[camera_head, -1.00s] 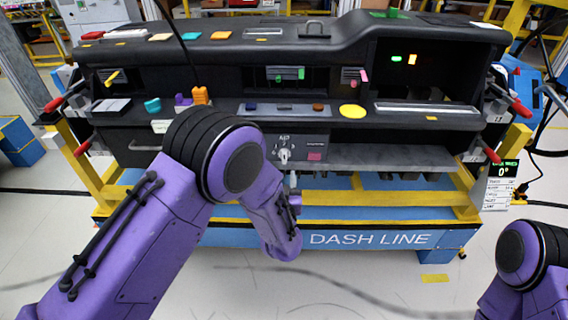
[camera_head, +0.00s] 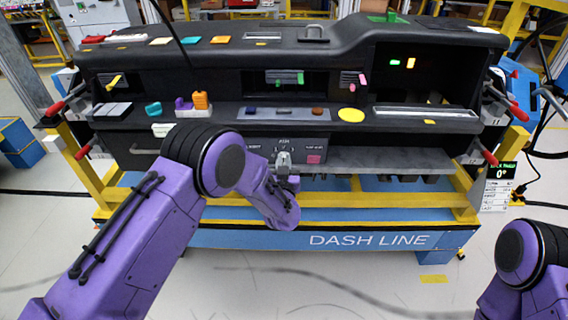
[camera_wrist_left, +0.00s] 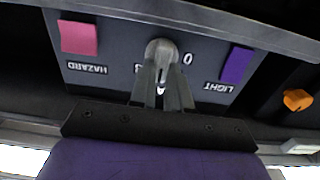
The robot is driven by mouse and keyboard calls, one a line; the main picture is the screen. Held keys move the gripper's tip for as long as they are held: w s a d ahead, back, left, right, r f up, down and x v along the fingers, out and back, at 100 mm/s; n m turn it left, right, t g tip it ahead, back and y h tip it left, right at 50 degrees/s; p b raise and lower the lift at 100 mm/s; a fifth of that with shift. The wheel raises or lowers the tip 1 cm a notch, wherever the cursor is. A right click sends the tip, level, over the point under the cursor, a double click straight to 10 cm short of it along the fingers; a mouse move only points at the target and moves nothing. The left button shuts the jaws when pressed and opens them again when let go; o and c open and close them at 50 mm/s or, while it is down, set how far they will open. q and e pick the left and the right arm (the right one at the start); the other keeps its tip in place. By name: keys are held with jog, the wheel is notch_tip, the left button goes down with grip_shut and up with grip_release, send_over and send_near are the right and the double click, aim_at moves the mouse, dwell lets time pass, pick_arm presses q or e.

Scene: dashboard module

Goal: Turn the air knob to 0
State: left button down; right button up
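The air knob (camera_wrist_left: 161,48) is a round grey dial on the dark centre panel of the dashboard. In the left wrist view, which is upside down, a "0" mark (camera_wrist_left: 187,58) shows beside it and part of another numeral shows on the other side. My left gripper (camera_wrist_left: 161,68) is at the knob, its fingertips overlapping it with a narrow gap between the fingers. Whether they press on the knob cannot be seen. In the head view the left gripper (camera_head: 284,158) covers most of the knob. My right gripper is out of view.
A pink HAZARD button (camera_wrist_left: 79,38) and a purple LIGHT button (camera_wrist_left: 236,65) flank the knob. The dashboard ledge (camera_head: 390,158) runs to the right. A small display (camera_head: 501,172) at the right reads 0°. An orange block (camera_head: 200,101) sits on the shelf above.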

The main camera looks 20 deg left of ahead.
pick_arm(q)
jog(key=shift+s+a+f+n+b, duration=0.1)
jog(key=shift+a+f+n+b, duration=0.1)
jog(key=shift+n+b, duration=2.15)
jog(key=shift+a+f+n+b, duration=0.15)
jog(key=shift+n+b, duration=0.85)
jog(key=shift+n, duration=2.6)
jog(key=shift+s+a+f+n+b, duration=0.1)
jog(key=shift+a+f+n+b, duration=0.1)
jog(key=shift+n+b, duration=2.15)
jog(key=shift+n+p, duration=0.55)
jog(key=shift+n, duration=0.25)
jog(key=c, duration=1.1)
grip_release()
jog(key=shift+d, duration=0.1)
